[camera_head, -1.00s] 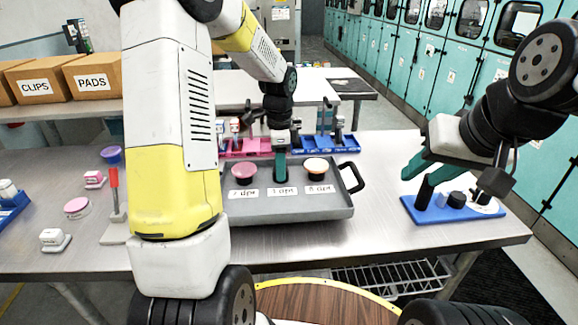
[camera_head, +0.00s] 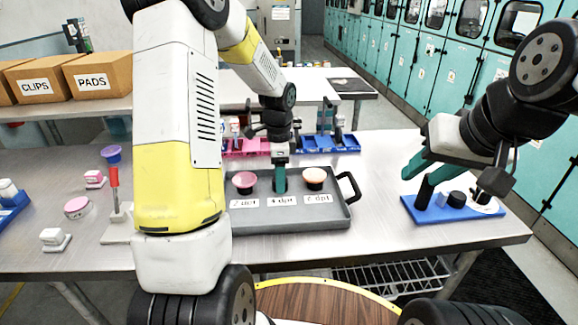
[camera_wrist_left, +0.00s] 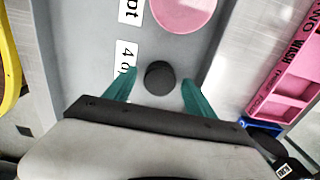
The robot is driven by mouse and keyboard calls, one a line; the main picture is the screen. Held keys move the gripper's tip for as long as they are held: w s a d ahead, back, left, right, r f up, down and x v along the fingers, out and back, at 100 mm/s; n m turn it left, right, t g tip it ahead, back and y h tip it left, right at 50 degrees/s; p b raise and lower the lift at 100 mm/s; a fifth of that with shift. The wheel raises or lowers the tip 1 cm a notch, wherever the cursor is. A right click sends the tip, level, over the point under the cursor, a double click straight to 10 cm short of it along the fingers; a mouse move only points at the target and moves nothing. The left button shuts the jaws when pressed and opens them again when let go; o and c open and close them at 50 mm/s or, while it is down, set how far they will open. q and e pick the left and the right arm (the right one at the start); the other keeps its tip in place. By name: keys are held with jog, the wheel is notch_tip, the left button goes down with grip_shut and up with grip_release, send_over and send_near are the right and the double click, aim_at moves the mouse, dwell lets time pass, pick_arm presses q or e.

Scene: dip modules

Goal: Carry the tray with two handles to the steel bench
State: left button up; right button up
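The grey tray (camera_head: 330,216) lies on the steel-topped bench (camera_head: 400,237). Its right black handle (camera_head: 350,187) is free; the left end is hidden behind my arm. A pink cup (camera_head: 244,180) and a cream cup (camera_head: 314,176) stand in it above white labels. My left gripper (camera_head: 280,182) is down over the tray between these cups. The left wrist view shows its teal fingers open on both sides of a small black round piece (camera_wrist_left: 160,77), with gaps. My right gripper (camera_head: 413,188) looks open and empty, above the left end of a blue stand, away from the tray.
The blue stand (camera_head: 472,212) with small black parts is at the right. Pink (camera_head: 245,148) and blue (camera_head: 335,143) racks stand behind the tray. Bench is clear between tray and blue stand.

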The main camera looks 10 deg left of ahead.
pick_arm(q)
jog(key=shift+r, duration=0.1)
notch_tip(320, 180, up, 12)
jog(key=s+d+r+n+t+h, duration=0.1)
jog(key=s+r+n+t, duration=0.2)
jog(key=s+n, duration=0.4)
jog(key=s+r+n+t+h, duration=0.1)
jog(key=s+r+n+t, duration=0.2)
jog(key=s, duration=1.2)
notch_tip(320, 180, up, 3)
jog(key=n, duration=0.4)
jog(key=shift+s+d, duration=0.3)
jog(key=shift+d, duration=0.05)
